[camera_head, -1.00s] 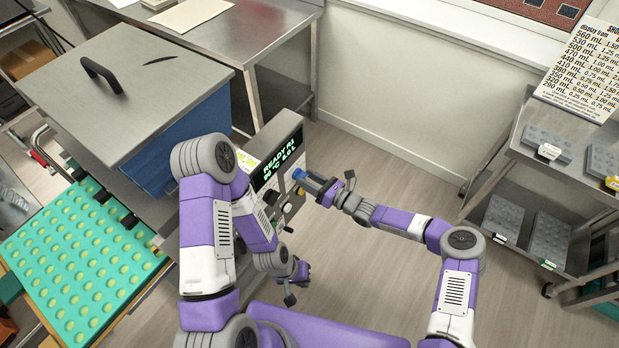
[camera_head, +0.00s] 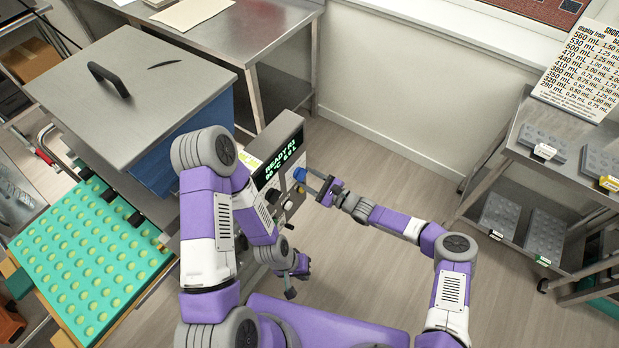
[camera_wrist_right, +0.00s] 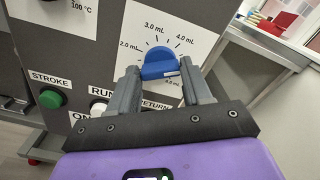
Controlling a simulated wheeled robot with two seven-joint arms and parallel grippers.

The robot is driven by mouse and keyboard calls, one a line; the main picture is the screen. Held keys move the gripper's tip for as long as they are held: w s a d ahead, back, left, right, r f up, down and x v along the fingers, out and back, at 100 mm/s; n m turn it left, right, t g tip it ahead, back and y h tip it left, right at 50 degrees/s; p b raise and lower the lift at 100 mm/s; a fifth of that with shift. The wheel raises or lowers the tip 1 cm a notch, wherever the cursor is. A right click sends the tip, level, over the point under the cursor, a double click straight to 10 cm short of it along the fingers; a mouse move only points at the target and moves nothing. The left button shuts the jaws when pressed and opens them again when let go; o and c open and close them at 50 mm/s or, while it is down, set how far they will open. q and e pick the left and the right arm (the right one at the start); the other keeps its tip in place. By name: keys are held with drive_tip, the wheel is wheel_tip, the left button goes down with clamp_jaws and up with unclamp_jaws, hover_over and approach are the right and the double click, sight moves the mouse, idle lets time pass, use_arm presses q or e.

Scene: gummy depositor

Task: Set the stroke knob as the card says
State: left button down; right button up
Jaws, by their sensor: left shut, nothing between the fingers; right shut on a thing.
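The blue stroke knob (camera_head: 299,174) sits on the machine's front panel (camera_head: 283,190). In the right wrist view the knob (camera_wrist_right: 158,60) is inside a dial marked 2.0, 3.0 and 4.0 mL, with a lower-right label partly hidden. A small white mark shows on its right side. My right gripper (camera_wrist_right: 162,74) is shut on the knob, one finger on each side; it also shows in the head view (camera_head: 312,183). My left gripper (camera_head: 297,276) is shut and empty, low beside the machine. The card (camera_head: 580,75) at upper right lists mL values against smaller numbers.
A green-lit display (camera_head: 279,160) reads READY. A green button (camera_wrist_right: 51,98) under a STROKE label sits left of the knob. A green mould tray (camera_head: 85,255) lies at left. A shelf rack (camera_head: 560,170) with grey trays stands at right. The floor between is open.

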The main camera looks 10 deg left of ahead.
drive_tip(key=shift+n, duration=0.6)
drive_tip(key=o, duration=1.1)
drive_tip(key=shift+c, duration=0.2)
drive_tip(key=shift+d, duration=0.1)
drive_tip(key=v, duration=0.7)
drive_tip(key=shift+d+p, duration=0.2)
drive_tip(key=shift+p, duration=0.2)
drive_tip(key=shift+s, duration=0.2)
